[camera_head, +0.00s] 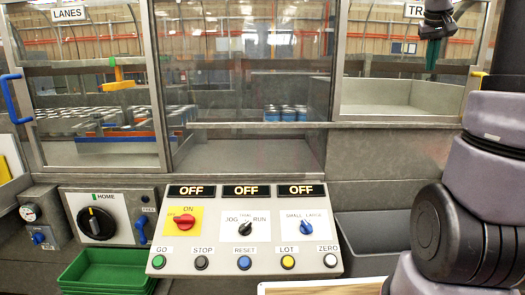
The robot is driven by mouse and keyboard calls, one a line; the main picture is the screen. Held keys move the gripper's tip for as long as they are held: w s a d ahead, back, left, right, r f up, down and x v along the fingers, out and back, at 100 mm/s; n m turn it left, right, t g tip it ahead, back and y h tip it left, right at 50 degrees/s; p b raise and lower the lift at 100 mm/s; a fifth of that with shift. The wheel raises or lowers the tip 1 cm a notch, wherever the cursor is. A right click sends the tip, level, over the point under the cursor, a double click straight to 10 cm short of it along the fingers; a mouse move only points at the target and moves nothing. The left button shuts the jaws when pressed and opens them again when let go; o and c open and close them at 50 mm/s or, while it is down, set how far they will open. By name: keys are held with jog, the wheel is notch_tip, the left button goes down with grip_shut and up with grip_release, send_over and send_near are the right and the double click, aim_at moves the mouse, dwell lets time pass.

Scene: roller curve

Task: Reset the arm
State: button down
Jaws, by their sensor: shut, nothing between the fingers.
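My gripper (432,60) is at the upper right, pointing down in front of the right-hand window. Its fingers are together and nothing shows between them. It hangs above the grey tray area behind that window's frame and touches nothing that I can see. My arm's thick grey-purple links with a black joint fill the right edge. The links between them and the gripper are partly out of the picture.
Green trays (108,268) stand lower left. A HOME dial (96,223) is at left.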

jog(key=s+a+f+t+y, duration=0.1)
jog(key=s+a+f+y, duration=0.2)
jog(key=s+a, duration=0.8)
jog(key=s+a+f+t+y, duration=0.1)
jog(key=s+a+f+y, duration=0.2)
jog(key=s+a, duration=0.8)
jog(key=a+f, duration=0.2)
jog(key=a, duration=0.3)
jog(key=shift+s+f, duration=0.2)
jog(key=shift+f, duration=0.15)
